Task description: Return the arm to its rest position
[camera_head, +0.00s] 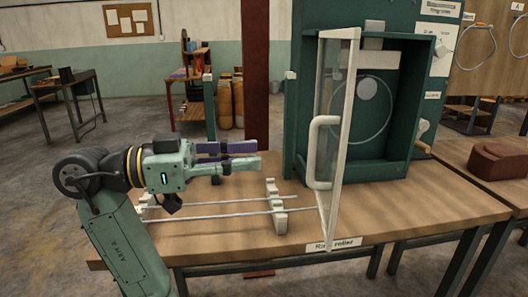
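My gripper (260,155) is at the end of my pale green and black arm (120,225), on the left of the head view. It points right, with two fingers carrying purple parts, one seen above the other. No held object shows. The fingertips are left of the white-framed glass door (343,90) and appear above the white rack (277,205) on the wooden table (400,215).
The door stands swung open from the dark green cabinet (400,165), its white handle (313,150) facing my gripper. Thin rods (225,216) lie across the rack. A brown block (498,160) sits on the right-hand table. Open floor shows behind my arm.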

